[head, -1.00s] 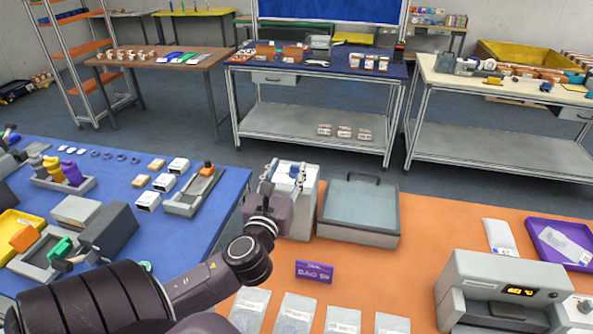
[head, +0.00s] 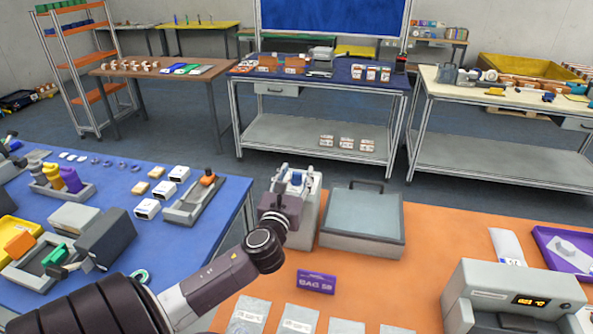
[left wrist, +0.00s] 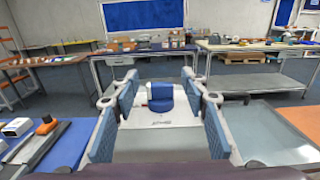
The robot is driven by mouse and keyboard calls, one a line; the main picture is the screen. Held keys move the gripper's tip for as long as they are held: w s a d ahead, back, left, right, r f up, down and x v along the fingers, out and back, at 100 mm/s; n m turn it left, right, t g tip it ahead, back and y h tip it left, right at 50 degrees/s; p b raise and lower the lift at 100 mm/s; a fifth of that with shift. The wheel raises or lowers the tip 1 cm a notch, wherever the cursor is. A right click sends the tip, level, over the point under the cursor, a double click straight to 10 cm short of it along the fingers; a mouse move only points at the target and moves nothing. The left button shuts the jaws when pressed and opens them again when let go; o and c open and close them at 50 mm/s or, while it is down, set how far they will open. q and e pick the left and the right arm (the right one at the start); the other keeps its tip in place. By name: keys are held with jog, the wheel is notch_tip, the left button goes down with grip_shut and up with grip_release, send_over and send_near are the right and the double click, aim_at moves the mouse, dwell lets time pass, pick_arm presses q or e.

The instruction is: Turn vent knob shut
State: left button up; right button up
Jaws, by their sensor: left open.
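The blue vent knob (left wrist: 160,97) stands upright on the top of a light grey device (left wrist: 158,119) in the left wrist view. In the head view the knob (head: 296,180) shows as a small blue piece at the device's top. My left gripper (head: 296,178) is open with one finger on each side of the knob. In the left wrist view the gripper (left wrist: 160,88) shows clear gaps between its blue finger pads and the knob. The gripper and wrist hide much of the device (head: 308,222) in the head view. My right gripper is not in view.
A grey lidded box (head: 362,220) stands just right of the device on the orange table (head: 425,262). A purple "BAG" sign (head: 316,282), several flat bags and a grey machine (head: 510,302) are nearer. The blue table (head: 120,195) on the left carries several parts.

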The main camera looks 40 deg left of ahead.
pick_arm(q)
jog(key=shift+w+a, duration=0.1)
jog(key=shift+w, duration=0.15)
grip_shut()
